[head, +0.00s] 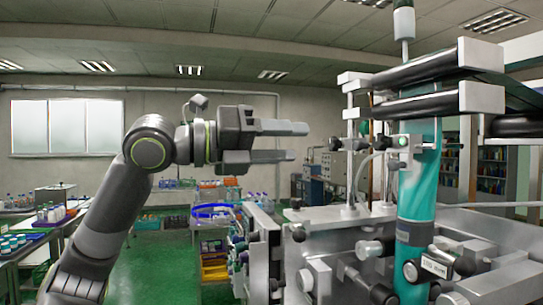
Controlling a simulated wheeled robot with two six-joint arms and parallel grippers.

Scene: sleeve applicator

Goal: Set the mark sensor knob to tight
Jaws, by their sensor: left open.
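The sleeve applicator (350,235) fills the right half of the head view, with a teal column (418,185) rising through it. Several dark and metal knobs show on it, including a dark one (334,144) on a thin rod and one (411,271) beside a small white label (434,264). I cannot tell which is the mark sensor knob, nor read any setting. My left gripper (298,142) is open and empty, its fingers pointing right. It appears left of the dark rod knob, apart from it in the picture. My right gripper is out of view.
Black belt rollers (425,70) stick out at the upper right. A blue ring (212,210) shows below my left gripper. Tables with bottles (20,243) stand at the left.

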